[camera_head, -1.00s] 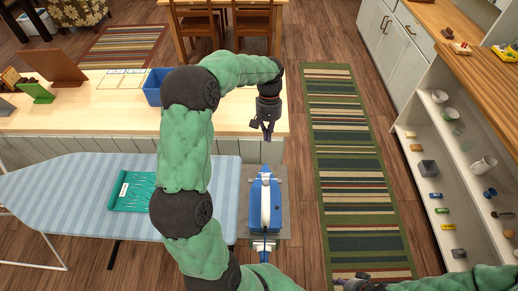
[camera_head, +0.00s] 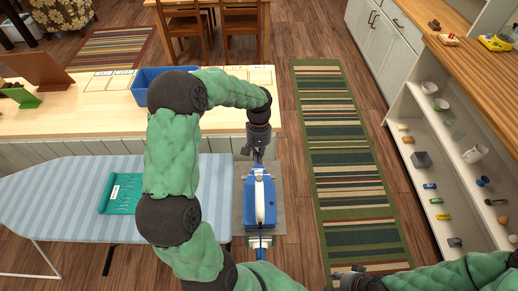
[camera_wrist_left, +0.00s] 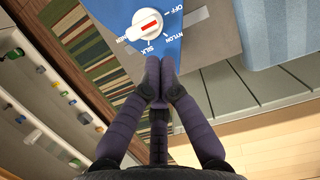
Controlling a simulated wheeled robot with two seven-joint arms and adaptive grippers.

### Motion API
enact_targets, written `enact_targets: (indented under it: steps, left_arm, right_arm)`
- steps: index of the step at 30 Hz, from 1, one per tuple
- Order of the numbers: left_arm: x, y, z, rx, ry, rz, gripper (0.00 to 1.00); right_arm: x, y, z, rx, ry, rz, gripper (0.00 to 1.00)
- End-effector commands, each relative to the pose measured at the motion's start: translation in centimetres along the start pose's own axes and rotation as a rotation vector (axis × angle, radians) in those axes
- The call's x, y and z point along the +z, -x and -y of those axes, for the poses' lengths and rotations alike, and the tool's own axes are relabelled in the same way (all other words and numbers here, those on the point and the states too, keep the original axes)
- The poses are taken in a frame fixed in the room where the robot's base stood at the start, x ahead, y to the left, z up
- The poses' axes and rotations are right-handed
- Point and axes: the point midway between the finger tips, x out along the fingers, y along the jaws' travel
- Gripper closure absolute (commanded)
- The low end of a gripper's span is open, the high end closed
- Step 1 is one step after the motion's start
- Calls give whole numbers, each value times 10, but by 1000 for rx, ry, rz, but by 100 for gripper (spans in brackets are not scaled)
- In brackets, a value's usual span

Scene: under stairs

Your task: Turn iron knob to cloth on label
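The blue and white iron (camera_head: 261,200) rests on a grey plate at the right end of the ironing board. In the left wrist view its white knob (camera_wrist_left: 146,25) has a red mark, with printed words OFF, NYLON, SILK and a partly hidden one ending in NEN around it. I cannot tell which word the mark points at. My left gripper (camera_wrist_left: 159,80) has its fingertips together, just short of the knob with no visible grip on it. The teal cloth (camera_head: 121,194) bears a white label too small to read. My right gripper (camera_head: 345,278) is at the bottom edge, its fingers unclear.
The striped ironing board (camera_head: 50,197) spans the left, with the grey plate (camera_head: 238,220) at its right end. A wooden counter (camera_head: 90,119) with a blue bin (camera_head: 150,84) lies behind. Open shelves (camera_head: 440,205) with small items stand at right. A striped rug (camera_head: 335,135) covers clear floor.

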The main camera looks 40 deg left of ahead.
Motion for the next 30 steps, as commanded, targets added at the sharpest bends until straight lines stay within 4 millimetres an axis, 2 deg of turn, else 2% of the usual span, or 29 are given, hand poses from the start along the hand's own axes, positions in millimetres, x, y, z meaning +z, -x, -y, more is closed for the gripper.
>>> enact_targets:
  steps: [6,30]
  left_arm:
    - [10,-3,0,0,-1,0,100]
    - [15,-3,-2,-19,-73,0,100]
  right_arm:
    - [0,-1,0,0,0,0,60]
    - [0,3,1,0,0,0,60]
